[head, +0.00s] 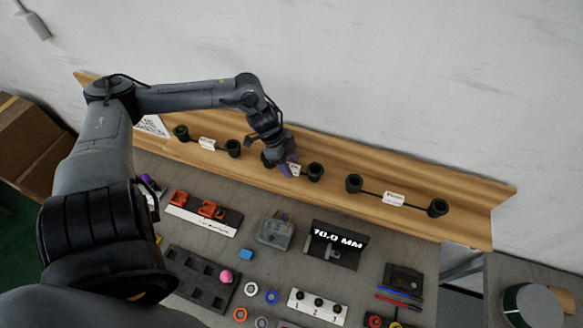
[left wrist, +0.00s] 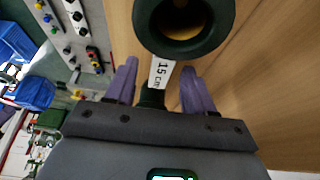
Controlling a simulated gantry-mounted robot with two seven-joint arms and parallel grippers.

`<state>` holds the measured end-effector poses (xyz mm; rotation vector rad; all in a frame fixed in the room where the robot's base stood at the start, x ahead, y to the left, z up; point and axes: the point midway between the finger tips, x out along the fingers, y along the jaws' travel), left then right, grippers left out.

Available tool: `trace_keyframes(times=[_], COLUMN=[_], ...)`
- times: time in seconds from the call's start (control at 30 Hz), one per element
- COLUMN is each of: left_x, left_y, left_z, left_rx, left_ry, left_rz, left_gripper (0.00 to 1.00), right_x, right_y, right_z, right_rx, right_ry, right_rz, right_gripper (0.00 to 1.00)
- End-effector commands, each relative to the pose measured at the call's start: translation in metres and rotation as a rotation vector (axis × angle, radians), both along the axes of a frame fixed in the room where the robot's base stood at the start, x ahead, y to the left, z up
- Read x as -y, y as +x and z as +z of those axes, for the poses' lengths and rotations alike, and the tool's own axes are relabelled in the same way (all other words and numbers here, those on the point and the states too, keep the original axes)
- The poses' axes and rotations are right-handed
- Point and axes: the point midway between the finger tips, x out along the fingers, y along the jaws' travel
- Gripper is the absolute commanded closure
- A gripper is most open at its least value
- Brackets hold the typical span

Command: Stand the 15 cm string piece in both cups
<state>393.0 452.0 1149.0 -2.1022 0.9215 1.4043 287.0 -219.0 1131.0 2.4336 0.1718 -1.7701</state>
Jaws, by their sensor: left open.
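Dark green cups stand in three pairs on the wooden ledge in the head view. My left gripper (head: 288,168) is over the middle pair, with its purple fingers pointing down. One cup of that pair (head: 315,172) shows to its right; the other (head: 267,160) is partly behind the gripper. In the left wrist view a cup with a yellowish inside (left wrist: 183,25) is just beyond the fingertips, and a white "15 cm" label (left wrist: 162,72) lies between the open fingers (left wrist: 158,80). A separate string piece cannot be made out. My right gripper is not in view.
A left cup pair (head: 207,144) and a wider right pair (head: 393,198) flank the middle one on the wooden ledge (head: 465,215). The grey table in front holds a black "10.0 MM" block (head: 335,246), a dark tray (head: 187,262) and a numbered holder (head: 318,305). A wall stands behind.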

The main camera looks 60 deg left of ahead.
Motion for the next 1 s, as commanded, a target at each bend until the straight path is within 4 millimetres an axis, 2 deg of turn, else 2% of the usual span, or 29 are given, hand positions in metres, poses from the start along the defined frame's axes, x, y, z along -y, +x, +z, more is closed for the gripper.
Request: trace_keyframes(times=[0.27,0.6,1.0], left_x=[0.0003,0.0004,0.0003], left_y=[0.0002,0.0000,0.0002], left_z=[-0.0008,-0.0007,0.0009], left_rx=[0.000,-0.001,0.000], left_ry=[0.000,-0.001,0.000], left_rz=[0.000,0.000,0.000], left_gripper=[0.47,0.99,1.00], right_x=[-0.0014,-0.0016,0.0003], right_y=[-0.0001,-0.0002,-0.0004], right_z=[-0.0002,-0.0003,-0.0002], right_rx=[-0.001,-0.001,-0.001], right_ry=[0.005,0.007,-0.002], right_rz=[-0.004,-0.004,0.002], right_gripper=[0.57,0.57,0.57])
